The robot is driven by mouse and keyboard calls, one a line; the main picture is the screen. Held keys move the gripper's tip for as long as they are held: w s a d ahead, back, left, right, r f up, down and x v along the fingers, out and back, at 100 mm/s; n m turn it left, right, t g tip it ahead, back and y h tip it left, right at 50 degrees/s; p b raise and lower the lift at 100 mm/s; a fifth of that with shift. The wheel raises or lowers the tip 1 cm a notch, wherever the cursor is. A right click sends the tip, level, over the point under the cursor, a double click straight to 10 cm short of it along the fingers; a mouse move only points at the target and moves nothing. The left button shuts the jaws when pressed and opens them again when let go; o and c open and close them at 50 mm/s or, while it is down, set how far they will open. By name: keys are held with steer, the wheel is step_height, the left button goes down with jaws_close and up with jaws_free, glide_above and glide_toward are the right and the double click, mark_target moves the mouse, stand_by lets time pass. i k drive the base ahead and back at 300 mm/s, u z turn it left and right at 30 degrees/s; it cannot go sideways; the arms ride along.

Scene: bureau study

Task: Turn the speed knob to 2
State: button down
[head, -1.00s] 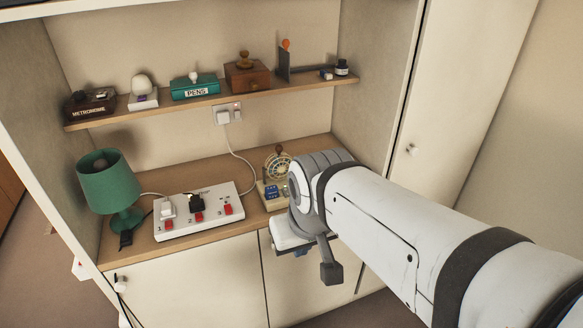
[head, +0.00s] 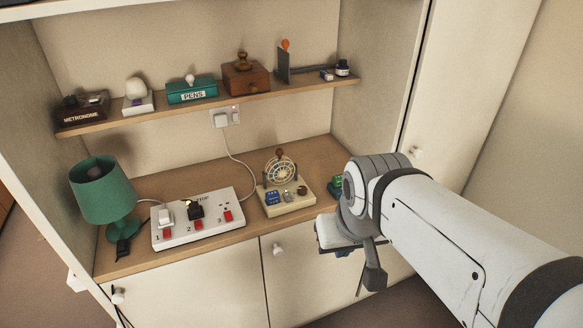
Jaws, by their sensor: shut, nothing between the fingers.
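A small desk fan (head: 281,170) with a round cream cage stands on a cream base (head: 292,207) on the desk, right of centre. The base carries a blue panel (head: 272,198) at its left front. A small dark knob (head: 302,190) sits on the right of the base; its markings and setting are too small to read. My gripper (head: 375,279) hangs in front of the desk edge, to the right of and nearer than the fan base. It is shut and empty, and touches nothing visible. My arm hides part of the desk's right end.
A white power strip (head: 199,232) with plugs and red switches lies left of the fan, beside a green lamp (head: 104,190). A green object (head: 336,184) is partly hidden by my arm. A shelf (head: 215,101) with several items spans above. Cupboard doors (head: 215,285) stand below.

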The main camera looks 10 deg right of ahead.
mark_target(301, 191)
steer(key=u, duration=0.05)
steer(key=i, duration=0.95)
steer(key=z, duration=0.05)
steer(key=k, duration=1.65)
steer(key=z, duration=0.55)
steer(key=i, duration=1.35)
steer(key=u, duration=1.5)
